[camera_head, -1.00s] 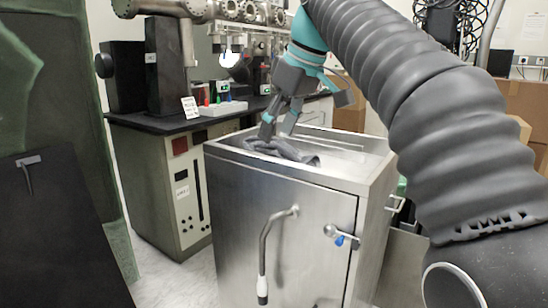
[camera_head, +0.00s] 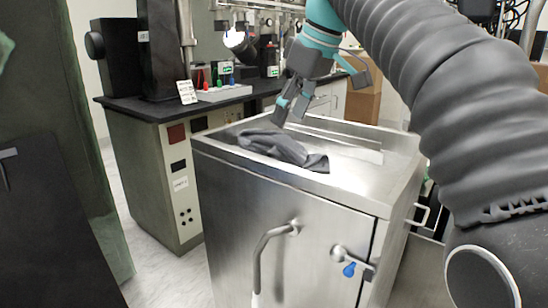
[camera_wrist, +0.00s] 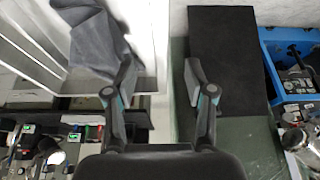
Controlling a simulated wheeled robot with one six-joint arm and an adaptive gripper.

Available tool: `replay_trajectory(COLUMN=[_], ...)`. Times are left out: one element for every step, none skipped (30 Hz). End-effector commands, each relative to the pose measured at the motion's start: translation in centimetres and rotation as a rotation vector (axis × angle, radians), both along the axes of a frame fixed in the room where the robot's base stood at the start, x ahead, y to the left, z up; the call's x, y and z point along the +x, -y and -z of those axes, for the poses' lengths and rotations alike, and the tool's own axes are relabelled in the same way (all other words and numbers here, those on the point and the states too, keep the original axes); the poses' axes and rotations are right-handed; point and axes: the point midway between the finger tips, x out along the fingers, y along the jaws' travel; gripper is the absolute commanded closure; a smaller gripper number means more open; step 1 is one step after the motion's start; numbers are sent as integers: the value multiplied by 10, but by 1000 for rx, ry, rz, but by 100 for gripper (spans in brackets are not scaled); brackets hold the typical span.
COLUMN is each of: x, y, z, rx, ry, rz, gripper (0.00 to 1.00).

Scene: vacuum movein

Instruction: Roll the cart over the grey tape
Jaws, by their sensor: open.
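The cart appears to be the stainless-steel box (camera_head: 235,210) in the head view. It has a curved grey handle (camera_head: 262,255) on its front and a latch with a blue knob (camera_head: 349,269). A dark grey cloth (camera_head: 285,148) lies crumpled on its recessed top and also shows in the wrist view (camera_wrist: 95,42). My gripper (camera_head: 291,108) is open and empty just above the cloth, apart from it. Its spread fingers show in the wrist view (camera_wrist: 158,75). I cannot make out grey tape on the floor in either view.
A bench (camera_head: 140,150) with a black top and instruments stands behind and left of the cart. Pale floor (camera_head: 150,270) shows between them. A dark panel (camera_head: 45,220) stands at the left. A blue bin (camera_wrist: 290,75) shows at the wrist view's right.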

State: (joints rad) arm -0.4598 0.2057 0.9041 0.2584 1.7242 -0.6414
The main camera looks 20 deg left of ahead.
Motion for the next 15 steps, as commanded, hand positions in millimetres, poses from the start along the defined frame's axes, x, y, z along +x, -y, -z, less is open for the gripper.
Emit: replay_trajectory(x=[0, 0, 2, 3, 4, 5, 6, 7, 8, 9, 9, 11, 12, 13, 14], y=[-3, -4, -7, -9, -11, -14, -16, -18, -20, -22, -24, -26, -28, -29, -31], z=[8, 12, 22, 28, 33, 40, 45, 50, 57, 62, 68, 73, 78, 83, 88], rx=[-2, -2, -2, -3, -1, -3, -2, -2, -2, -1, -2, -1, -2, -2, -1], ry=[-3, -3, -4, -4, -2, -4, -2, -3, -3, -2, -3, -2, -4, -4, -2], rz=[-1, -1, -1, -1, -2, -2, -2, -1, -1, -1, 0, 1, 1, 1, 1], gripper=[46, 46, 46, 46, 46, 46, 46, 46, 46, 46, 46, 46, 46, 46, 46])
